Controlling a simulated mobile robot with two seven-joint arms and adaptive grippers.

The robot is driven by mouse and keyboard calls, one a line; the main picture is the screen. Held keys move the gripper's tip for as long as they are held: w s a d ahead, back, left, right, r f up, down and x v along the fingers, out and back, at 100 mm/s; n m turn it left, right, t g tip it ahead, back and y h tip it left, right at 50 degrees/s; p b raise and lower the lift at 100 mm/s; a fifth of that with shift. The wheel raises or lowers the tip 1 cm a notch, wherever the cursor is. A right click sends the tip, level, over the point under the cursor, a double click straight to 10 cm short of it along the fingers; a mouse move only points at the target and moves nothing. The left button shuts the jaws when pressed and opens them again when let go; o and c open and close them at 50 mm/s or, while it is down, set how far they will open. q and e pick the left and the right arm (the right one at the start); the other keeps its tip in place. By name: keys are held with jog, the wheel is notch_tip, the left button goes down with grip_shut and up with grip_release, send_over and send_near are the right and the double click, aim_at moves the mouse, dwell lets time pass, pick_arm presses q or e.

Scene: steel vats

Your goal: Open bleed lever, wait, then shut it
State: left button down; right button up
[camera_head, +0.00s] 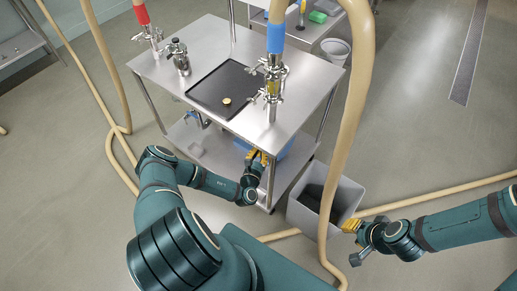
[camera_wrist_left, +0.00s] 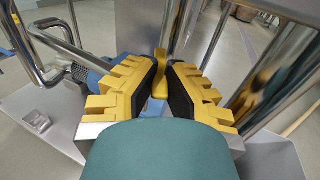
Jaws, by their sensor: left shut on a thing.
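My left gripper (camera_head: 258,157) is at the front edge of the steel cart, below its top. In the left wrist view its yellow, black-padded fingers (camera_wrist_left: 161,80) are closed on a slim yellow lever (camera_wrist_left: 159,86), which I take as the bleed lever. In the head view the gripper covers the lever. My right gripper (camera_head: 352,226) is beside the grey bin, away from the cart; its finger gap is too small to judge.
The steel cart (camera_head: 185,70) carries a black tray (camera_head: 210,92), a small round disc (camera_head: 227,101) and hose fittings. A blue tub (camera_head: 285,147) sits on its lower shelf. A grey bin (camera_head: 350,192) stands to the right. Beige hoses (camera_head: 345,130) cross the floor and hang in front.

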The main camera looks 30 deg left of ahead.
pick_arm(q)
jog(key=shift+w+r, duration=0.2)
jog(key=shift+r, duration=0.15)
jog(key=c, duration=1)
grip_release()
jog(key=shift+s+f, duration=0.1)
jog(key=shift+f, duration=0.05)
